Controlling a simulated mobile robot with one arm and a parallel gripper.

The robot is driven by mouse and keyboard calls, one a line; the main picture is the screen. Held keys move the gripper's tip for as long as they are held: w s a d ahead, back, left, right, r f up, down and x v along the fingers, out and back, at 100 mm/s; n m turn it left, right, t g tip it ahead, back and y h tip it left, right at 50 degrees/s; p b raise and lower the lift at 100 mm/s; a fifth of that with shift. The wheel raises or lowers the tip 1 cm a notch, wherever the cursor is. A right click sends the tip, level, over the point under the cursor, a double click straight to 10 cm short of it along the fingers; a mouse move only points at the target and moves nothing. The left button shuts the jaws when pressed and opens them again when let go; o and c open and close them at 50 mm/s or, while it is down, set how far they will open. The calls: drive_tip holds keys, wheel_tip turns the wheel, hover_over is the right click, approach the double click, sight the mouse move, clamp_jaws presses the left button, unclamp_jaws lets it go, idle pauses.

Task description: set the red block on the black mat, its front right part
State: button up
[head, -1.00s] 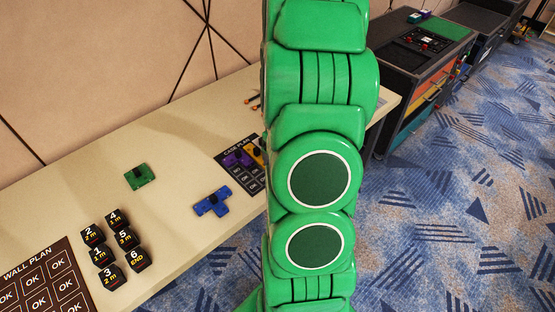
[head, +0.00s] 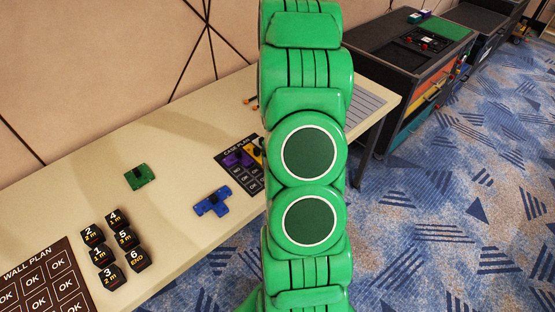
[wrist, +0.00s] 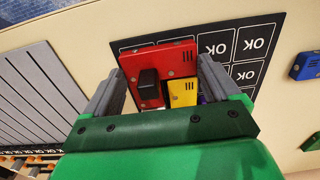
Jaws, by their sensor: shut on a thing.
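The red block (wrist: 141,62), with a black knob on its face, is between the two grey fingers of my gripper (wrist: 160,80) in the wrist view. My gripper is shut on it. The block covers part of the black mat (wrist: 272,30), which has white OK cells; its gap above the mat cannot be told. In the head view the mat (head: 224,157) lies by the table's front edge, and my green arm hides its right part, my gripper and the red block. A yellow block (wrist: 183,94) shows just beside the red one. A purple block (head: 238,158) is on the mat.
A blue block (head: 212,203) and a green block (head: 139,176) lie on the beige table (head: 165,145) left of the mat. Several black numbered blocks (head: 115,241) and the wall plan board (head: 40,282) are at the front left. A grey slatted panel (wrist: 45,95) is at left in the wrist view.

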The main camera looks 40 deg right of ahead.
drive_tip(key=shift+f, duration=0.25)
drive_tip(key=o, duration=1)
drive_tip(key=shift+c, duration=0.2)
drive_tip(key=shift+r, duration=0.1)
wheel_tip(320, 180, up, 11)
drive_tip(key=s+a+r, duration=0.2)
drive_tip(key=a+r, duration=0.7)
drive_tip(key=a, duration=0.2)
drive_tip(key=s+a+r+g, duration=0.1)
drive_tip(key=s+a+r, duration=0.4)
drive_tip(key=s+a, duration=0.5)
drive_tip(key=s+a+r, duration=0.6)
drive_tip(key=s+a, duration=0.4)
drive_tip(key=s, duration=0.2)
drive_tip(key=shift+a+g, duration=0.25)
drive_tip(key=shift+g, duration=0.15)
